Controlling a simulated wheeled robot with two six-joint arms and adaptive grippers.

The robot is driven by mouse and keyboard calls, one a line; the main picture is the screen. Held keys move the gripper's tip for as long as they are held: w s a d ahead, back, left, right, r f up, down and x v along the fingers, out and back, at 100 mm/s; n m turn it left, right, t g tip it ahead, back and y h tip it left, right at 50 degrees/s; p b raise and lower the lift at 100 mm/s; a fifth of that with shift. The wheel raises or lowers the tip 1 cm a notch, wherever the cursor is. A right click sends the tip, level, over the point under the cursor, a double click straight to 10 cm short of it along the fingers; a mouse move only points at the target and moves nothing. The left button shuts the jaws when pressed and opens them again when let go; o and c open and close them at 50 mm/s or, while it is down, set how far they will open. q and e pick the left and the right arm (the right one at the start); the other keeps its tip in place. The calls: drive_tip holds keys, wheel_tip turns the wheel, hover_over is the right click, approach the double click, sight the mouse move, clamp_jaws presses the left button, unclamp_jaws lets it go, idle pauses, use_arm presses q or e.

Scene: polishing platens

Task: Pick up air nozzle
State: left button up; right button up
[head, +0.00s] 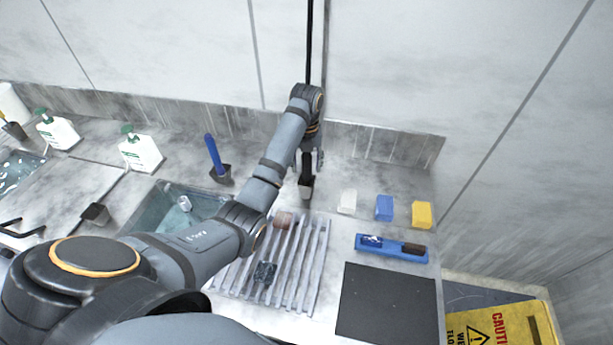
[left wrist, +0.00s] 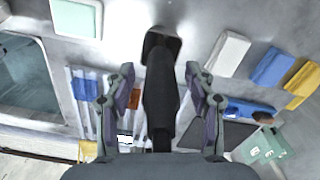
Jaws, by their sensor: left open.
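The air nozzle, seemingly the black upright piece (head: 307,168), stands in a small dark holder (head: 306,191) at the back of the counter. In the left wrist view its dark body (left wrist: 160,95) runs between my fingers, with the holder (left wrist: 160,40) beyond. My left gripper (head: 316,157) reaches down from above at the nozzle, partly hidden by its own arm in the head view. In the left wrist view the gripper (left wrist: 162,97) is open, one finger on each side of the nozzle, with visible gaps. My right gripper is not in view.
White (head: 347,202), blue (head: 384,207) and yellow (head: 421,214) blocks lie to the right. A blue tray (head: 391,248) and black mat (head: 386,302) lie nearer. A slatted rack (head: 318,262) and sink (head: 158,212) are left. A blue-handled tool (head: 213,153) stands behind the sink.

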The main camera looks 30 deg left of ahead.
use_arm(q)
drive_tip(key=shift+w+f, duration=0.2)
drive_tip(key=shift+f, duration=0.65)
drive_tip(key=shift+s+r, duration=0.1)
drive_tip(key=shift+r, duration=0.05)
drive_tip(key=c, duration=0.4)
clamp_jaws()
